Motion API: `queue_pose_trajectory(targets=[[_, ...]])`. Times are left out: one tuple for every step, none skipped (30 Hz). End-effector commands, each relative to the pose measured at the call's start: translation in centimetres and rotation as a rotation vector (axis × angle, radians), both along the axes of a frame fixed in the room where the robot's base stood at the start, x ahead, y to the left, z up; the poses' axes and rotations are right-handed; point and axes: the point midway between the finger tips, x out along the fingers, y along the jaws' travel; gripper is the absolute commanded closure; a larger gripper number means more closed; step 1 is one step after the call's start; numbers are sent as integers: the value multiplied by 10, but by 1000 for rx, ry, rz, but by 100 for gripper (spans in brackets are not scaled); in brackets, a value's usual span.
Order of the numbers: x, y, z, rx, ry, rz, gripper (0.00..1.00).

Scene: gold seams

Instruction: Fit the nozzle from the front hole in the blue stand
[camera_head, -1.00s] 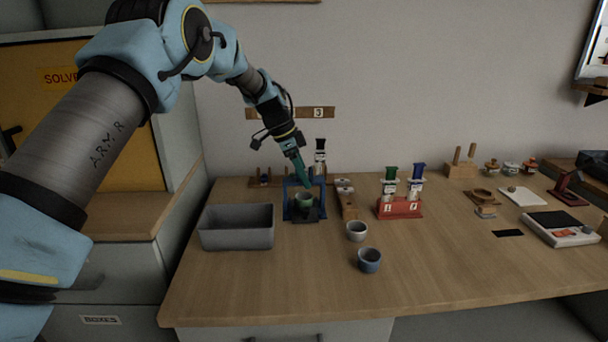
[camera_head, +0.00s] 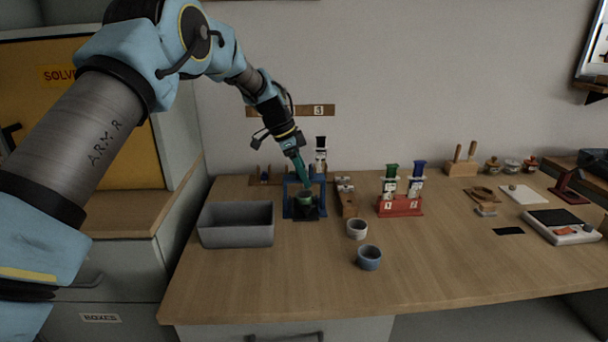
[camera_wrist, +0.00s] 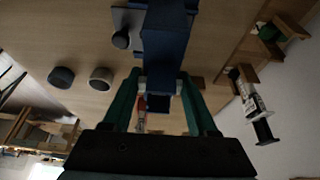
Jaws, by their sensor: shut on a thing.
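My gripper (camera_head: 304,183) reaches down into the stand's upper part, above the cup. In the wrist view the teal fingers (camera_wrist: 160,86) are closed on a small pale piece at the blue block of the stand (camera_wrist: 166,45). It looks like the nozzle, but most of it is hidden, and I cannot tell whether it is seated. The wooden block with holes (camera_head: 348,204) and small pale pieces stands just right of the stand.
A grey bin (camera_head: 236,238) is close on the left. A white cup (camera_head: 357,230) and a blue-grey cup (camera_head: 369,258) stand in front. A red rack (camera_head: 400,209) with green and blue syringes is to the right. The front of the bench is clear.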

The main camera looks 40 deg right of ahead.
Motion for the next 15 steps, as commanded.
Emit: queue_pose_trajectory(targets=[[0, 0, 0, 0, 0, 0, 93], [0, 0, 0, 0, 0, 0, 93], [0, 0, 0, 0, 0, 0, 93], [0, 0, 0, 0, 0, 0, 39], [0, 0, 0, 0, 0, 0, 36], [0, 0, 0, 0, 0, 0, 31], [0, 0, 0, 0, 0, 0, 28], [0, 0, 0, 0, 0, 0, 25], [0, 0, 0, 0, 0, 0, 20], [0, 0, 0, 0, 0, 0, 17], [0, 0, 0, 0, 0, 0, 13], [0, 0, 0, 0, 0, 0, 9], [0, 0, 0, 0, 0, 0, 6], [0, 0, 0, 0, 0, 0, 6], [0, 0, 0, 0, 0, 0, 6]])
